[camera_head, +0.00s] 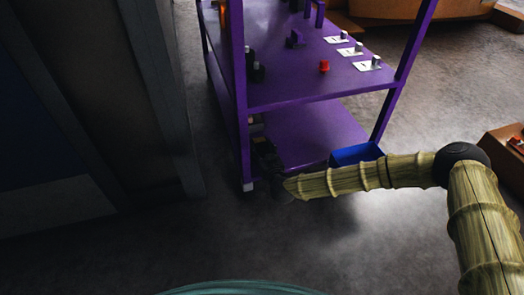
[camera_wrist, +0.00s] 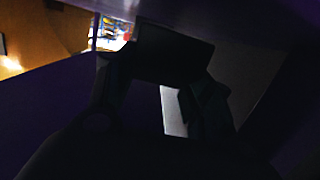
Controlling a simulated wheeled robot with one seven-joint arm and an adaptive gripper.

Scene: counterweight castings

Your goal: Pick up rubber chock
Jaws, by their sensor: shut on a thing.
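A dark block (camera_wrist: 172,53), which looks like the rubber chock, sits between my gripper's fingers in the wrist view. My gripper (camera_wrist: 158,78) is shut on it. The view is very dark, so the block's exact shape and the finger contact are hard to make out. In the head view my gripper (camera_head: 266,158) is at the left end of the purple rack's lower shelf (camera_head: 305,135), beside the front left post. The chock cannot be told apart from the dark gripper there. Whether it still touches the shelf cannot be told.
A blue bin (camera_head: 357,154) stands on the lower shelf, close to my forearm. The upper shelf (camera_head: 275,91) lies above my gripper and holds a red piece (camera_head: 324,66) and several small weights on white cards. A dark cabinet (camera_head: 90,110) stands left. Floor in front is clear.

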